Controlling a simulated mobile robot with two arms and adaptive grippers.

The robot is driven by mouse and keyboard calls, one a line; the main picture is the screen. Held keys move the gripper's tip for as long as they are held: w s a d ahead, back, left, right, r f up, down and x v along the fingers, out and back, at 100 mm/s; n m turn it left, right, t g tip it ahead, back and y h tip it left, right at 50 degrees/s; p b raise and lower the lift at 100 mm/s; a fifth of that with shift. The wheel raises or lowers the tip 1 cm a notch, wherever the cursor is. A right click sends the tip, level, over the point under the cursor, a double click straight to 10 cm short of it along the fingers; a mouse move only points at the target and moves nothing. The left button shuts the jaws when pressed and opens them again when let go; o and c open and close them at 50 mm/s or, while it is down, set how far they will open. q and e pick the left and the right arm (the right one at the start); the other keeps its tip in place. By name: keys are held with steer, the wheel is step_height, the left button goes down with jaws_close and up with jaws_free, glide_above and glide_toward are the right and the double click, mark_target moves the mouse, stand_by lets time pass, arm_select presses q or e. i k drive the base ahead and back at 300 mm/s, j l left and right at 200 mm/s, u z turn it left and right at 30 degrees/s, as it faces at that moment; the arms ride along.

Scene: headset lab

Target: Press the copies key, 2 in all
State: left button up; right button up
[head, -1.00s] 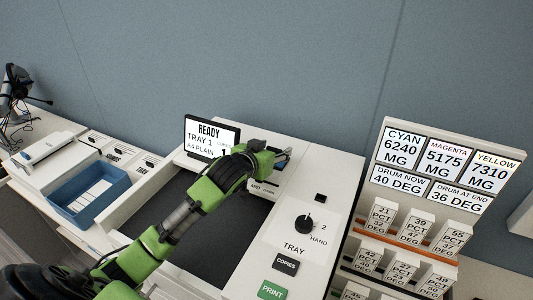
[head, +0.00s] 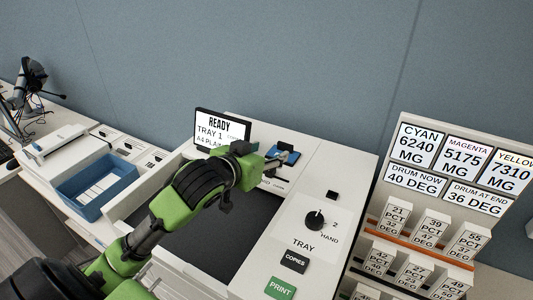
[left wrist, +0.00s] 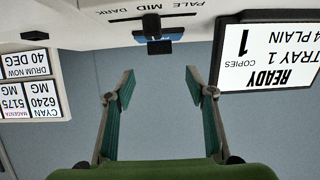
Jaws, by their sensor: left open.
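The dark copies key (head: 294,261) is on the machine's white right-hand panel, below the tray knob (head: 314,219) and above the green print key (head: 280,288). The display (head: 222,133) reads READY, TRAY 1; in the left wrist view the display (left wrist: 267,55) appears upside down and shows COPIES 1. My left gripper (head: 274,163) is over the back of the machine, right of the display and well away from the copies key. In the left wrist view its two fingers (left wrist: 165,92) are apart with nothing between them. My right gripper is not in view.
A pale-mid-dark slider with a blue part (head: 285,155) is just beyond the left gripper. A rack of labelled boxes and signs (head: 448,165) stands at right. A blue tray (head: 97,190) is at left. The white panel around the copies key is clear.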

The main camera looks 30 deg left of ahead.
mark_target(298, 262)
steer(key=k+l, duration=0.15)
steer(key=k, duration=1.35)
